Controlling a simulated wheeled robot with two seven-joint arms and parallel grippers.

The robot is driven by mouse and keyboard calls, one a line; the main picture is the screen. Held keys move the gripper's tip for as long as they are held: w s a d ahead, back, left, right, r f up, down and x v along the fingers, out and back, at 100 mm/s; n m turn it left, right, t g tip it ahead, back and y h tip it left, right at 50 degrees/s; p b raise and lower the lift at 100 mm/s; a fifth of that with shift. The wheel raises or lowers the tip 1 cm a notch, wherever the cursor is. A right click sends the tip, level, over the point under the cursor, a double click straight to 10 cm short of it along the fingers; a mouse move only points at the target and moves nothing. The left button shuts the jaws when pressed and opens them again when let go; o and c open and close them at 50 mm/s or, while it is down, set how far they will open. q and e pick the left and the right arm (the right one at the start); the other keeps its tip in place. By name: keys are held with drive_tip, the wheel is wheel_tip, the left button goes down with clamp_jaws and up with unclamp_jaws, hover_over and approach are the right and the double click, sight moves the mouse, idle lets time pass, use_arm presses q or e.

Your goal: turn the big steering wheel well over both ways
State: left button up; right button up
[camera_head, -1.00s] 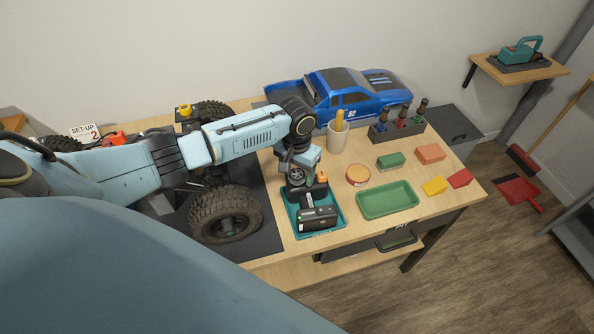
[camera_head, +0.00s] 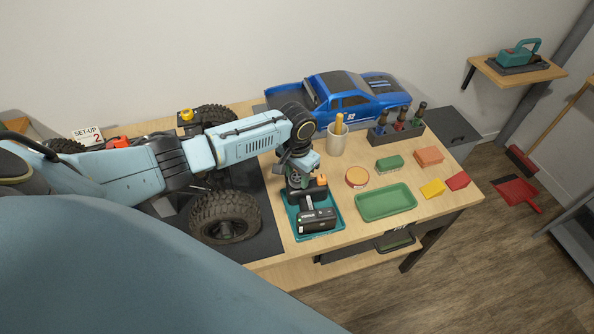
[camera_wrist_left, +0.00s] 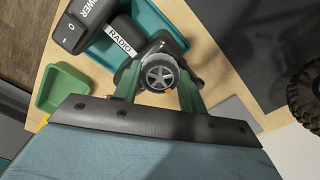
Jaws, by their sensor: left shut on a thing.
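The radio transmitter (camera_head: 316,220) stands in a teal tray (camera_head: 337,231) on the workbench. In the left wrist view the wheel (camera_wrist_left: 159,77) sits between the green fingers. My left gripper (camera_head: 297,172) reaches down over the radio and is shut on the wheel; in the left wrist view the gripper (camera_wrist_left: 160,88) has a finger on each side of it. The arm hides part of the radio in the head view. My right gripper is not in view.
The crawler's big wheel (camera_head: 225,216) is left of the tray. A green tray (camera_head: 386,217), a round tin (camera_head: 357,177) and several coloured blocks lie to the right. A cup (camera_head: 337,145), a bottle rack (camera_head: 397,130) and a blue car body (camera_head: 350,98) are behind.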

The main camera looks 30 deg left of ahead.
sight(297, 177)
use_arm(q)
drive_tip(key=m+p, duration=0.1)
drive_tip(key=m, duration=0.2)
drive_tip(key=shift+r+p, duration=0.1)
drive_tip(key=shift+p, duration=0.25)
drive_tip(key=shift+m+p, duration=0.35)
drive_tip(key=shift+m, duration=1.05)
drive_tip(key=o, duration=1)
wheel_tip(297, 177, up, 13)
drive_tip(key=shift+r+p, duration=0.1)
drive_tip(key=shift+p, duration=0.5)
